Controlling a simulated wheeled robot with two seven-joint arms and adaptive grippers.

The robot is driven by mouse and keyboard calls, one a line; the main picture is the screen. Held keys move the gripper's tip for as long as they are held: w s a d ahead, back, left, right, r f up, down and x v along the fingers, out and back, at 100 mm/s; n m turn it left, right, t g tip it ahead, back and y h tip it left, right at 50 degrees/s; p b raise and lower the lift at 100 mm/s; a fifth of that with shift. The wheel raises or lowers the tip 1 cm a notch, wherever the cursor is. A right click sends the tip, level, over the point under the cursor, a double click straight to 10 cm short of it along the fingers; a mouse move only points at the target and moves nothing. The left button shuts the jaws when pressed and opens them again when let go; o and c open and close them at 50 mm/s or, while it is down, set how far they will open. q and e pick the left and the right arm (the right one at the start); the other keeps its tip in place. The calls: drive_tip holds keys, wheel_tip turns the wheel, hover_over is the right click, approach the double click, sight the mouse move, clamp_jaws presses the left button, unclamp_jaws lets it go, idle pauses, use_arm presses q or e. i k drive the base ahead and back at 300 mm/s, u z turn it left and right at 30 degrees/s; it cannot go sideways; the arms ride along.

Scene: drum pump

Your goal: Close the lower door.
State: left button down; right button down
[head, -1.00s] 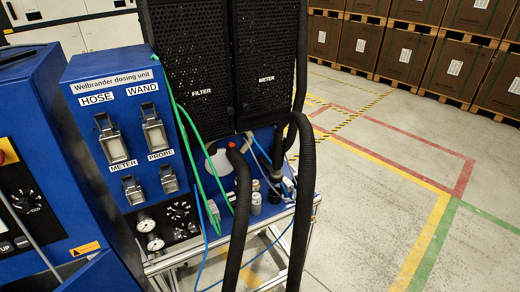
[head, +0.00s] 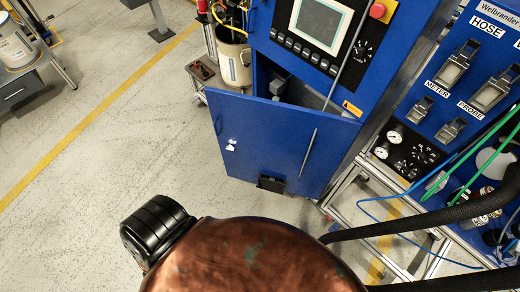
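The lower door (head: 262,140) is a blue panel on the blue cabinet (head: 290,55), below its screen. It stands partly open. Its right side meets the cabinet and its left side is swung out, leaving a dark wedge-shaped gap (head: 297,88) above its top edge. A small silver latch (head: 231,146) is near the free left edge. A thin silver bar (head: 308,148) runs down the right part of the door. A small black box (head: 271,183) is at its bottom. Neither of my grippers is in view.
The dosing unit (head: 455,80) with hoses (head: 440,218) stands right of the cabinet. A beige bucket (head: 234,58) stands left of the cabinet. A table (head: 30,85) is far left. The floor (head: 110,140) left of the door is clear. A large copper-coloured rounded surface fills the bottom.

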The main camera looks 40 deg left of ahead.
sight(271, 139)
drive_tip(key=u, duration=1.05)
